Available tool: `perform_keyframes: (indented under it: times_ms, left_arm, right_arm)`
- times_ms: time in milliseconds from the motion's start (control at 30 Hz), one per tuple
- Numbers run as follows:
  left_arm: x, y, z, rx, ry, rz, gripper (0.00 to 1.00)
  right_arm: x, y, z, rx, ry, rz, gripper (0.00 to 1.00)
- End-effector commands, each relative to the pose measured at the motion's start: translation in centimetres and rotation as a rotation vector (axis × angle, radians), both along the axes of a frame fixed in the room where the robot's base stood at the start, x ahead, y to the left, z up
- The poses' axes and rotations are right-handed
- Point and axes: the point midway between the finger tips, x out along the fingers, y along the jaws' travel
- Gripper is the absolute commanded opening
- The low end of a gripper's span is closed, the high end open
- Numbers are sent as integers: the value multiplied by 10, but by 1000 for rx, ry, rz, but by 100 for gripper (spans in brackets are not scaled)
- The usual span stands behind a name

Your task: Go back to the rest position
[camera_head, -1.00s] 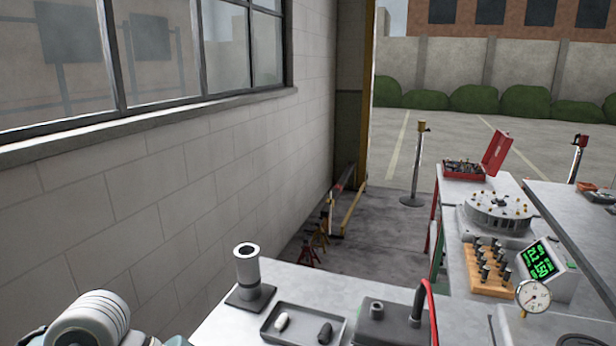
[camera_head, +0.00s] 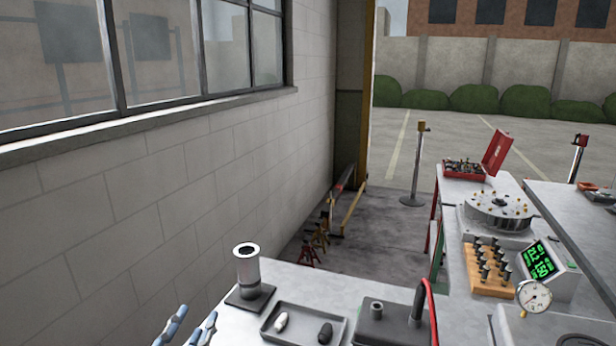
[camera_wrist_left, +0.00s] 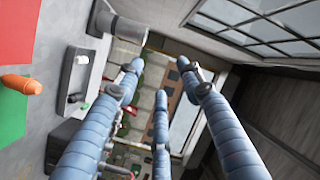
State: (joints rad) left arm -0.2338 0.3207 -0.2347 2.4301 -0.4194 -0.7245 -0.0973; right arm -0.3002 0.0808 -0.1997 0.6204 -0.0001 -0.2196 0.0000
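My left gripper (camera_head: 188,326) shows at the bottom left of the head view as blue fingertips, beside the left edge of the grey table (camera_head: 215,328). In the left wrist view its blue segmented fingers (camera_wrist_left: 160,90) are spread apart with nothing held between them. The gripper is open and clear of the objects on the table. My right gripper is in neither view.
A metal cylinder on a base (camera_head: 247,265), a tray with two small pieces (camera_head: 265,332) and a dark block (camera_head: 392,325) stand on the table. The block wall (camera_head: 150,200) is at left. An orange object (camera_wrist_left: 20,84) shows in the wrist view.

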Motion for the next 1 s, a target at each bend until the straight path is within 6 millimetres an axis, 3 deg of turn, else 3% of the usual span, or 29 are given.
perform_keyframes:
  times_ms: [33,100,200,300,500,700,1000]
  left_arm:
    - [-11,9,-38,-63,123,43,38]
    - [-32,18,-86,-138,287,98,38]
    - [-71,24,-148,-230,511,169,38]
    - [-112,23,-193,-299,696,222,38]
    - [-186,13,-247,-389,974,292,38]
    - [-254,1,-276,-450,1200,342,38]
    - [-236,-2,-378,-433,1233,348,38]
  right_arm:
    - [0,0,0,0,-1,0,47]
    - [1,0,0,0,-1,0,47]
    - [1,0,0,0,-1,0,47]
    - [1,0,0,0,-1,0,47]
    - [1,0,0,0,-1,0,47]
    - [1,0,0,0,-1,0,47]
    - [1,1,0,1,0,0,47]
